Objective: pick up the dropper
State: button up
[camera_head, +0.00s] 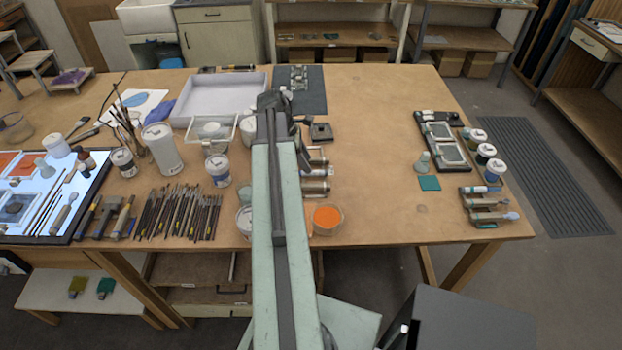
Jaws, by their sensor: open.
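I cannot say for sure which thing is the dropper. A slim tool with a pale bulb-like end (66,212) lies at the right part of the lit panel on the left of the table. Several slim tools with pale or blue ends (488,203) lie in a holder near the right front of the table. My arm reaches straight out over the middle of the table, between these two places and apart from both. The jaws of my gripper do not show; my own arm hides them.
A white tray (196,109) stands at the back. Many brushes (180,213), jars and a white canister (163,149) crowd the left. An orange-filled bowl (327,219) sits beside my arm. Several lidded jars (484,153) stand at the right. The table between arm and right-hand group is clear.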

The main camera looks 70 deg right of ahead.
jog(key=b+x, duration=0.4)
jog(key=x, duration=0.1)
jog(key=shift+r, duration=0.15)
grip_shut()
jog(key=shift+r, duration=0.1)
